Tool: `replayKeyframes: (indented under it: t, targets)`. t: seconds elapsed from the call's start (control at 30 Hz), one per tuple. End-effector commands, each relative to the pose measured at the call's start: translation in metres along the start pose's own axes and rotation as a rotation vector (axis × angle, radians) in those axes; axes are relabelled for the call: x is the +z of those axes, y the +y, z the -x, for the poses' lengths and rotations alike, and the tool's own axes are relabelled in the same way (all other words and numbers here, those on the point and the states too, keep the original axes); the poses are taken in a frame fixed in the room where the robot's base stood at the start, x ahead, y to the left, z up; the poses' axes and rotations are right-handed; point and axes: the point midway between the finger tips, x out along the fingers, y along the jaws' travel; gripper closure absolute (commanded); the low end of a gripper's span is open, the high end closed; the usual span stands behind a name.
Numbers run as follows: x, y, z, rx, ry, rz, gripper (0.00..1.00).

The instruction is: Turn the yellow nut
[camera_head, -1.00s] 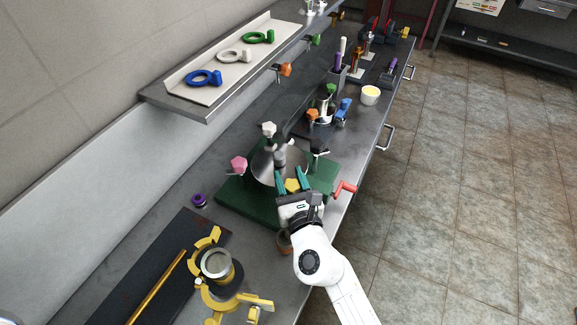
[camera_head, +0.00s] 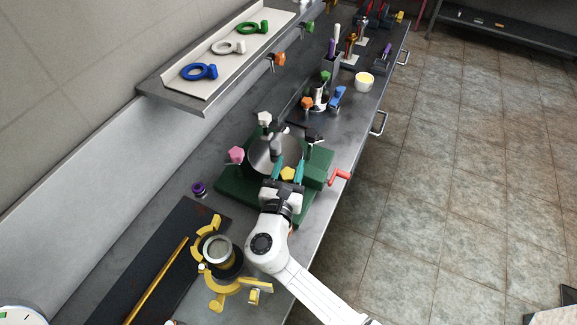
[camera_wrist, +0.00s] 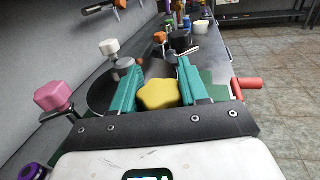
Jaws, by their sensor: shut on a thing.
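The yellow nut (camera_head: 287,174) is a star-shaped knob at the near side of a round metal lid on a green base (camera_head: 237,188). In the wrist view the yellow nut (camera_wrist: 158,94) sits between the two teal fingers of my gripper (camera_wrist: 157,88). In the head view my gripper (camera_head: 286,173) reaches it from the near side, with one finger on each side, shut on it. The lid (camera_head: 262,157) also carries a white knob (camera_head: 265,119), a pink knob (camera_head: 236,155) and a black knob (camera_head: 314,137). The nut's stem is hidden.
A red handle (camera_head: 339,177) sticks out right of the green base. A yellow clamp (camera_head: 213,281) around a pipe stands at the near left, beside a black mat (camera_head: 150,262). A purple knob (camera_head: 199,188) lies left. A shelf (camera_head: 182,96) overhangs the back.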

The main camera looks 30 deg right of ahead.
Motion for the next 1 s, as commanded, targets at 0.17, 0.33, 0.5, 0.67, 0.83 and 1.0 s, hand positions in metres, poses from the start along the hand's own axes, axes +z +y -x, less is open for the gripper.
replayKeyframes:
  t: [0.17,0.33,0.5,0.67,0.83,1.0]
  targets:
    - [0.0008,0.0001,0.0001,-0.021,-0.002,0.0,0.86]
    - [0.0009,-0.0002,-0.0001,-0.024,-0.002,-0.001,0.86]
    - [0.0012,-0.0001,-0.0002,-0.024,-0.003,-0.002,0.86]
    - [0.0013,-0.0001,-0.0003,-0.023,-0.003,-0.002,0.46]
    - [0.0009,-0.0003,-0.0002,-0.024,-0.002,-0.002,0.35]
    - [0.001,-0.0003,-0.0002,-0.024,-0.002,-0.002,0.35]
